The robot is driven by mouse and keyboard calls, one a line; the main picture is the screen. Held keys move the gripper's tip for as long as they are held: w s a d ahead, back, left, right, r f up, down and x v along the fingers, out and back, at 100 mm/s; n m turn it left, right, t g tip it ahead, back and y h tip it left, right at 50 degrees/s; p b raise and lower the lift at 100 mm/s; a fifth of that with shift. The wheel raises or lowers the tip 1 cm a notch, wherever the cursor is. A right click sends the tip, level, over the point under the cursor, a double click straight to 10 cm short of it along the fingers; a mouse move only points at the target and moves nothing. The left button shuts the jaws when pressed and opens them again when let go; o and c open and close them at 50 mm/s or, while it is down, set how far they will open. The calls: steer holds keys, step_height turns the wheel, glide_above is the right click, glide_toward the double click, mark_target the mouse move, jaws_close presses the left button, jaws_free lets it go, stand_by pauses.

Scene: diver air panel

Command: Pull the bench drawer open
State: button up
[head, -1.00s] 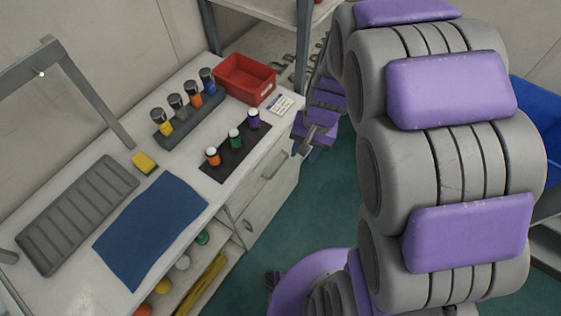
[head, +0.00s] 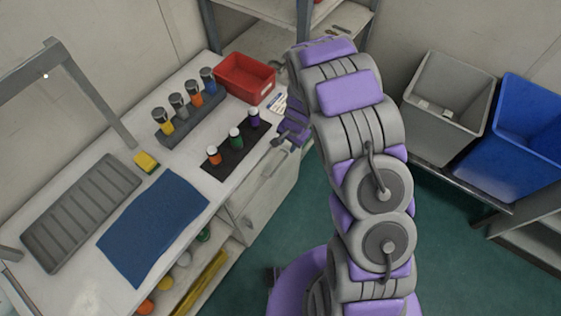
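The bench drawer (head: 253,172) is in the bench's front side below the worktop, near the middle of the head view. It looks shut. Its bar handle was plain to see earlier and is now partly covered by my gripper. My gripper (head: 279,143), purple and grey, is at the upper right part of the drawer front, close to the handle. I cannot tell whether it touches the handle. Its fingertips are small and partly hidden, so I cannot tell open from shut.
The white worktop (head: 85,290) bears a red bin (head: 245,80), a dark mat (head: 225,168) with three small bottles, a rack of jars (head: 190,115), a yellow sponge (head: 146,162), a blue cloth (head: 150,225) and a grey tray (head: 80,220). Grey (head: 440,120) and blue (head: 510,150) bins stand right. Green floor is clear.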

mark_target(280, 164)
steer(key=f, duration=0.5)
steer(key=w+a+f+b, duration=0.1)
steer(key=f, duration=0.4)
steer(key=a+f, duration=0.1)
steer(key=f, duration=0.4)
steer(key=shift+w+a, duration=0.15)
steer(key=shift+w, duration=0.2)
steer(key=shift+w+a+f+b, duration=0.1)
steer(key=shift+f+b, duration=0.1)
steer(key=shift+f, duration=0.2)
steer(key=shift+w+a+f+b, duration=0.1)
steer(key=shift+f+b, duration=0.05)
steer(key=shift+f, duration=0.25)
steer(key=shift+c, duration=0.2)
steer(key=shift+d, duration=0.1)
jaws_close()
